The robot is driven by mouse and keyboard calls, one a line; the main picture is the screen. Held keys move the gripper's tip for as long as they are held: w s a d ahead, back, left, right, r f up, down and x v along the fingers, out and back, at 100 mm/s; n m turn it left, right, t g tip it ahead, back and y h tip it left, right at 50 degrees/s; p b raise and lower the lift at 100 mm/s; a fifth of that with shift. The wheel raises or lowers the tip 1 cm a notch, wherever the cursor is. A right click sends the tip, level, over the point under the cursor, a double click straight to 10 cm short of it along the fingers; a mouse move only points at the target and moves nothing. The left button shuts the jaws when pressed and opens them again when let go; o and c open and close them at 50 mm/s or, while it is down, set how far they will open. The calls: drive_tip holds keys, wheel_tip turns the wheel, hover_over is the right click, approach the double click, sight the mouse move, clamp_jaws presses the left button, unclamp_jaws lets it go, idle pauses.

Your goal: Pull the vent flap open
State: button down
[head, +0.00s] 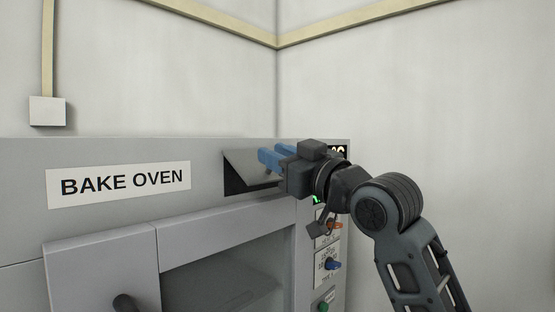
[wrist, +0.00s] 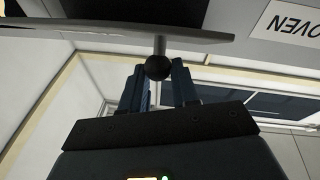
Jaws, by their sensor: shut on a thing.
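The vent flap (head: 255,163) is a grey metal plate high on the oven front, right of the BAKE OVEN label. It is tilted outward, with a dark opening (head: 234,187) showing beside and under it. In the wrist view the flap's plate (wrist: 120,32) crosses the top, and a short stem with a round black knob (wrist: 158,67) sticks out from it. My gripper (head: 270,157) is at the flap with its blue fingers shut on the knob, one on each side, as the wrist view (wrist: 159,78) shows. The fingers hide the knob in the head view.
The grey bake oven (head: 100,228) fills the lower left. Its door has a dark handle (head: 124,303) and a window. A control panel with a red knob (head: 333,224) and a blue knob (head: 333,264) lies below my gripper. Bare walls stand behind; the right side is free.

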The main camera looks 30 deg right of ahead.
drive_tip(key=shift+d+r, duration=0.15)
drive_tip(key=shift+d, duration=0.1)
drive_tip(key=c, duration=1.1)
unclamp_jaws()
drive_tip(key=shift+w, duration=0.1)
drive_tip(key=shift+o, duration=1.2)
drive_tip(key=shift+a, duration=0.1)
drive_tip(key=shift+f, duration=0.2)
drive_tip(key=b+v, duration=0.2)
drive_tip(key=v, duration=0.5)
drive_tip(key=shift+s, duration=0.4)
